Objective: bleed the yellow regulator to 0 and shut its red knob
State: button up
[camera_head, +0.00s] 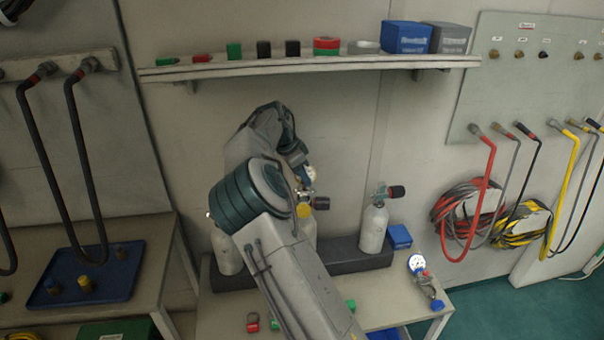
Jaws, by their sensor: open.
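A regulator with a yellow knob (304,210) and a round white-faced gauge (307,173) sits at the top of a grey cylinder in the middle, largely behind my arm. The gauge needle is too small to read. A dark knob with some red (321,203) sticks out to the right beside the yellow knob. My gripper (301,178) points down right at the gauge and regulator. It is open, but its fingertips are mostly hidden, and I cannot tell whether they touch anything.
Another grey cylinder (373,228) with a dark red knob stands to the right in the dark rack (345,257). A loose gauge with a blue knob (437,304) lies on the bench's right end. A shelf (310,68) of small parts runs above; hoses hang at both sides.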

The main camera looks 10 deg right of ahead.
jog(key=shift+d+f, duration=0.1)
jog(key=shift+f, duration=0.1)
grip_shut()
